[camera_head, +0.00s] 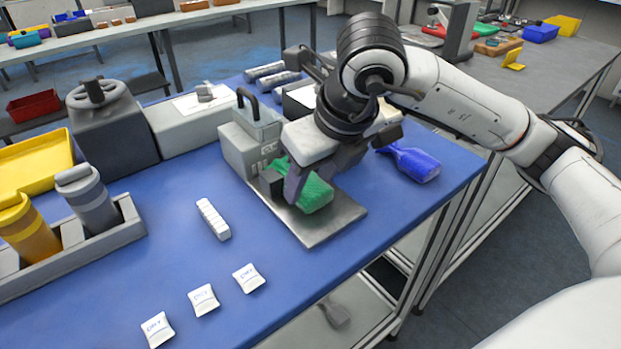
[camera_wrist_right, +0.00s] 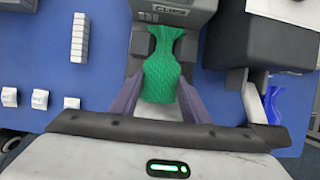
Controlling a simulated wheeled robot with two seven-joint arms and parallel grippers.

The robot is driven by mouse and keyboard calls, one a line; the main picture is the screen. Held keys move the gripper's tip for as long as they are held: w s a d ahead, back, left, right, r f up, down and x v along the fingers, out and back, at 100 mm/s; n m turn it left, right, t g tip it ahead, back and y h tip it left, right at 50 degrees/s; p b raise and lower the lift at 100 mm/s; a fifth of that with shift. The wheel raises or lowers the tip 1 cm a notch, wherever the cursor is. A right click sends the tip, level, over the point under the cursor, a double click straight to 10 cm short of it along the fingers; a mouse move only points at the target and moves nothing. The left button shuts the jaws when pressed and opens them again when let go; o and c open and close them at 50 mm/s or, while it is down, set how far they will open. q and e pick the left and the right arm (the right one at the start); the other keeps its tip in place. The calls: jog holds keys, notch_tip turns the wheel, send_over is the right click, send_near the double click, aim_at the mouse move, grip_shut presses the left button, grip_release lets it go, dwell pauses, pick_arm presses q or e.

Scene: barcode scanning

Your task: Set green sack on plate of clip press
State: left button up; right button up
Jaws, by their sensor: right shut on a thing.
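The green sack (camera_head: 315,192) is over the metal plate (camera_head: 338,226) of the clip press (camera_head: 249,140), its narrow neck toward the press body. Whether it touches the plate is hard to tell. My right gripper (camera_head: 304,184) is shut on the sack, its purple-grey fingers on either side. In the right wrist view the sack (camera_wrist_right: 160,78) lies between the fingers (camera_wrist_right: 161,92), with its neck at the press front (camera_wrist_right: 176,14). My left gripper is not in view.
A blue sack (camera_head: 412,164) lies right of the press near the table edge. A white ribbed bar (camera_head: 213,219) and small white packets (camera_head: 204,299) lie at the left front. A grey holder (camera_head: 71,249) carries yellow and grey bottles. Blue tabletop is clear between them.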

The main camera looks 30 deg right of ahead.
jog(key=o, duration=1.3)
jog(key=shift+f, duration=0.1)
jog(key=shift+c, duration=0.2)
jog(key=shift+r, duration=0.3)
jog(key=p+v, duration=0.1)
jog(key=v, duration=1)
jog(key=shift+s+r, duration=0.15)
jog(key=shift+r, duration=0.15)
